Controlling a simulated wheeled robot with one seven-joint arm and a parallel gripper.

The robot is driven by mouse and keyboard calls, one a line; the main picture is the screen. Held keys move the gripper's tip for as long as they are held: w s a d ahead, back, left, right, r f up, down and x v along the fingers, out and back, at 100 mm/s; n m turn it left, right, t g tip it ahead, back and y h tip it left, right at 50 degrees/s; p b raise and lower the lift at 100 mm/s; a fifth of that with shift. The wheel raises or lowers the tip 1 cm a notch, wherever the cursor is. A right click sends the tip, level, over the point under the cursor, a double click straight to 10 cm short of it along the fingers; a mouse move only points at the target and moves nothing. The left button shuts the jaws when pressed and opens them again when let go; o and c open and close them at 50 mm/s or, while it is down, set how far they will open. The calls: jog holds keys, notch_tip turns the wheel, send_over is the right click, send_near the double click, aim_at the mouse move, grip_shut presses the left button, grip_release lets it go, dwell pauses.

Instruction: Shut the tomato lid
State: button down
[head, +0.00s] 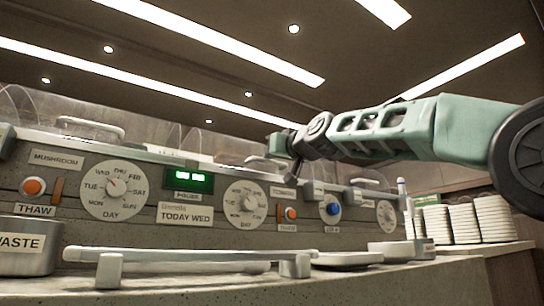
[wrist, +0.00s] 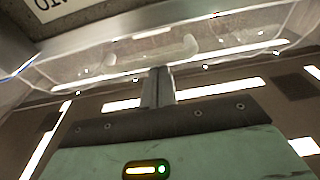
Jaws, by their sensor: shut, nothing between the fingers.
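The tomato label (head: 283,191) is on the counter front, partly hidden below my gripper in the head view. Part of a label reading "ATO" (wrist: 62,8) shows upside down in the wrist view. A clear lid (wrist: 110,62) with a pale handle-like bar spans the top of the wrist view, beyond my fingertips. I cannot tell for sure how far it stands open. My gripper (head: 283,165) is shut and empty, just above the counter top by the tomato label. Its closed fingers (wrist: 158,85) point towards the clear lid; contact cannot be told.
The counter front carries a mushroom label (head: 56,159), day dials (head: 112,190) and buttons. Other lid handles (head: 90,127) stand along the top. A waste bin (head: 28,243), a long white bar (head: 180,255) and stacked plates (head: 492,220) are on the ledge.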

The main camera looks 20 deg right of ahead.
jog(key=shift+f+b, duration=0.65)
jog(key=shift+f, duration=0.6)
notch_tip(320, 180, up, 6)
jog(key=s+p, duration=0.1)
jog(key=p, duration=0.4)
jog(key=s+d+f+b, duration=0.2)
jog(key=s+f+b, duration=0.3)
jog(key=s, duration=0.4)
jog(key=shift+b, duration=0.6)
jog(key=shift+s, duration=0.1)
